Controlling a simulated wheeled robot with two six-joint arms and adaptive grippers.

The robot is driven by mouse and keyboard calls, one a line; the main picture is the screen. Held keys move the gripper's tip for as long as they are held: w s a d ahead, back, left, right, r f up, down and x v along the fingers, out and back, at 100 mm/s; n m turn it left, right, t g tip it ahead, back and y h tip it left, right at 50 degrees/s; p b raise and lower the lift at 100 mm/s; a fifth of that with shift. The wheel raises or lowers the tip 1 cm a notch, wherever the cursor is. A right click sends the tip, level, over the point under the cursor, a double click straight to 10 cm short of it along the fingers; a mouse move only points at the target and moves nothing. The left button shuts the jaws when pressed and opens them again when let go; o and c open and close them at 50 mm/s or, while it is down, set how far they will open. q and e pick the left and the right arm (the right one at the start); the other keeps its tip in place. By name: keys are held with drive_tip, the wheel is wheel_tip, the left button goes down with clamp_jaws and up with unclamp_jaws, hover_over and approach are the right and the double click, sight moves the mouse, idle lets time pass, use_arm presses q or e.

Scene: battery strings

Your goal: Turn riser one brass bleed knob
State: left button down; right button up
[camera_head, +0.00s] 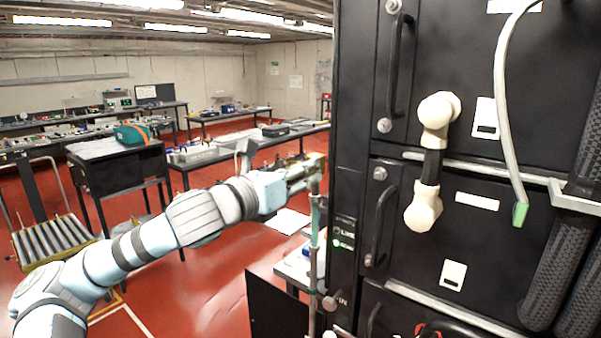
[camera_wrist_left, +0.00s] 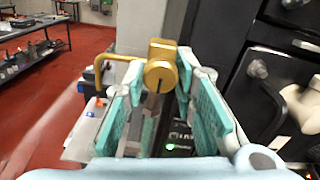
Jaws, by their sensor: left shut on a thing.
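The brass bleed knob (camera_wrist_left: 162,68) is at the top centre of the left wrist view, with a slot in its round front and a bent brass lever or spout going left. In the head view the brass part (camera_head: 316,160) tops a greenish upright riser pipe (camera_head: 314,235) beside the black cabinet. My left gripper (camera_head: 297,178) reaches it from the left. Its teal-padded fingers (camera_wrist_left: 160,88) stand on both sides of the knob, shut on it. The exact contact is partly hidden by the fingers. My right gripper is in neither view.
A tall black cabinet (camera_head: 365,150) with handles, a cream connector (camera_head: 433,110) and a hanging grey cable (camera_head: 503,100) fills the right. Workbenches (camera_head: 245,145) and a black cart (camera_head: 118,165) stand behind my left arm.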

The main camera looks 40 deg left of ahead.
use_arm(q)
drive_tip(key=c, duration=1.5)
unclamp_jaws()
drive_tip(key=shift+c, duration=0.2)
drive_tip(key=shift+o, duration=1.2)
drive_tip(key=shift+a+f, duration=0.1)
drive_tip(key=shift+a, duration=0.05)
wheel_tip(320, 180, up, 10)
drive_tip(key=shift+d, duration=0.25)
drive_tip(key=shift+a, duration=0.2)
drive_tip(key=shift+d, duration=0.1)
